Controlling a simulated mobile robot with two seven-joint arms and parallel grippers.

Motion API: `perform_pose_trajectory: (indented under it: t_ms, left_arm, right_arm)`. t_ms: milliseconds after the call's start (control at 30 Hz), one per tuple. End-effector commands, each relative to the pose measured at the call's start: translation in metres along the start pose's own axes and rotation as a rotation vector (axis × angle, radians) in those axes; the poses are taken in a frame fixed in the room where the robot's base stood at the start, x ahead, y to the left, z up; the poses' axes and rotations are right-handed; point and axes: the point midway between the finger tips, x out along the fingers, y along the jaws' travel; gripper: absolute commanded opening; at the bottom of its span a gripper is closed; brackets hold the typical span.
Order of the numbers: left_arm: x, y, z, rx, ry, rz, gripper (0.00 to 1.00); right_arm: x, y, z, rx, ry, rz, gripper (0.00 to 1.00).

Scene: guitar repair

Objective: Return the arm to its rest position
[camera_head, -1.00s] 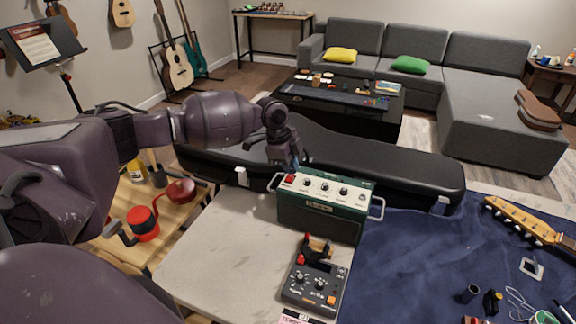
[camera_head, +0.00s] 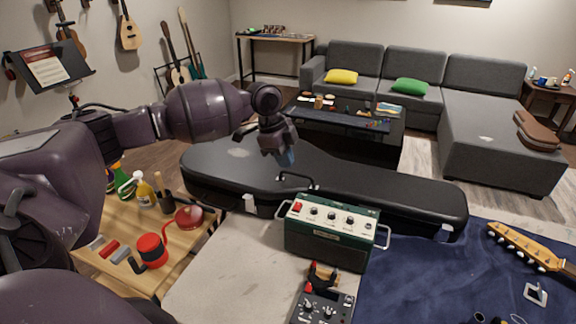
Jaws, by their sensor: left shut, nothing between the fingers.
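My left arm comes in from the left, bent at the elbow. Its gripper (camera_head: 286,157) points down in the air above the black guitar case (camera_head: 375,187), behind the green amplifier (camera_head: 330,232). It is shut and empty, with a gap between it and the amplifier's top in the picture. The amplifier stands upright on the pale work surface (camera_head: 232,262), with knobs and a red switch along its top. My right gripper is not in view.
A wooden side table (camera_head: 185,242) with bottles and red tools stands at the left, near my arm. A multi-effects pedal (camera_head: 322,308) sits in front of the amplifier. A guitar neck (camera_head: 527,247) lies on the blue cloth (camera_head: 430,280) at the right.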

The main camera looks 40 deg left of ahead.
Motion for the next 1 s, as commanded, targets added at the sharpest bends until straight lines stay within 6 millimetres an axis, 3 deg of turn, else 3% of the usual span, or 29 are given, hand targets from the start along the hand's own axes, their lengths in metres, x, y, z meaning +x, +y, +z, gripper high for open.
perform_pose_trajectory:
  t_ms: [300, 667, 867, 1000]
  left_arm:
    - [-0.001, 0.0, 0.0, 0.0, 0.0, 0.0, 0.0]
    - [0.0, -0.001, -0.001, -0.037, 0.005, -0.006, 0.0]
    - [-0.007, -0.033, -0.007, -0.163, 0.024, -0.224, 0.0]
    - [-0.018, -0.06, -0.036, -0.183, 0.097, -0.438, 0.0]
  right_arm:
    - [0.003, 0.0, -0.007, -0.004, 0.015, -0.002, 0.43]
    - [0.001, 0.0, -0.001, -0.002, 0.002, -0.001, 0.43]
    - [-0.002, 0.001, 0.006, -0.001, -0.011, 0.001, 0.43]
    - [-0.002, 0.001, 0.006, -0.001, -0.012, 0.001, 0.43]
